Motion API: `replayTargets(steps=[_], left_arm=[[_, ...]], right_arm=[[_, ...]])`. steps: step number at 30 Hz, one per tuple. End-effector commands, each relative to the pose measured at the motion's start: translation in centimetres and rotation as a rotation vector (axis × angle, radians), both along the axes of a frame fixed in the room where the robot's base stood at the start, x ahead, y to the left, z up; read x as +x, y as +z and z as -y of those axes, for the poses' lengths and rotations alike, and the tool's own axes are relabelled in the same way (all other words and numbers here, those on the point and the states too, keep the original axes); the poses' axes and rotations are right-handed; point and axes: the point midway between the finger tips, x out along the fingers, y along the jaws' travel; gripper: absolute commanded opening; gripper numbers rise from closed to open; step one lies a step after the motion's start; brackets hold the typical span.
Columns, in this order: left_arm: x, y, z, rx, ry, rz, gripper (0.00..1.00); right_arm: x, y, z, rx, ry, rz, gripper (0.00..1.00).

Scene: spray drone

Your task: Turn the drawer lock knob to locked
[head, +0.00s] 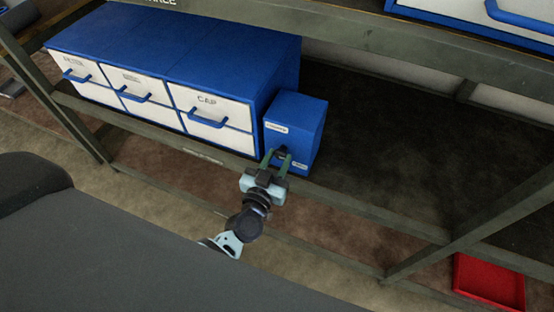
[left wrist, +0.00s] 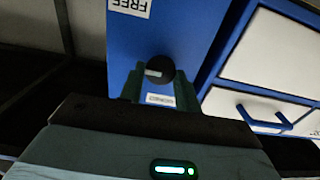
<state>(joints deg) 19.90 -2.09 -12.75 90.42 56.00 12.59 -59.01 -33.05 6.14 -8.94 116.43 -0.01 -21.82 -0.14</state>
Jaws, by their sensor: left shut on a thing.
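The lock knob (left wrist: 158,72) is a dark round knob with a small light mark, on the front of a blue lock box (head: 297,118). In the left wrist view an upside-down label reading FREE (left wrist: 130,6) is above it, and another label, too small to read, is below it. My left gripper (head: 281,156) reaches the box front from below. Its two green fingers stand on either side of the knob, shut on it. In the head view the fingers mostly hide the knob. My right gripper is not in view.
The blue drawer cabinet (head: 235,52) with white fronts and blue handles stands to the left of the box, on the same shelf. A shelf edge beam (head: 350,205) runs below the box. The shelf (head: 390,130) to the right is empty. A red tray (head: 490,280) lies at lower right.

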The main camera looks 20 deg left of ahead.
Motion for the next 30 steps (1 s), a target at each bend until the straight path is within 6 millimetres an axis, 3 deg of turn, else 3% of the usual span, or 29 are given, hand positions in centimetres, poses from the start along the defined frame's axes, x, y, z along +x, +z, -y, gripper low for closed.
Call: replayTargets(steps=[11, 30], left_arm=[[-0.01, 0.03, -0.03, -0.118, 0.000, -0.004, 0.10], [-0.03, -0.10, -0.11, -0.697, 0.000, -0.024, 0.10]], right_arm=[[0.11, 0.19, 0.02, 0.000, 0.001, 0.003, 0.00], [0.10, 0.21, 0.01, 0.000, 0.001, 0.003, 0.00]])
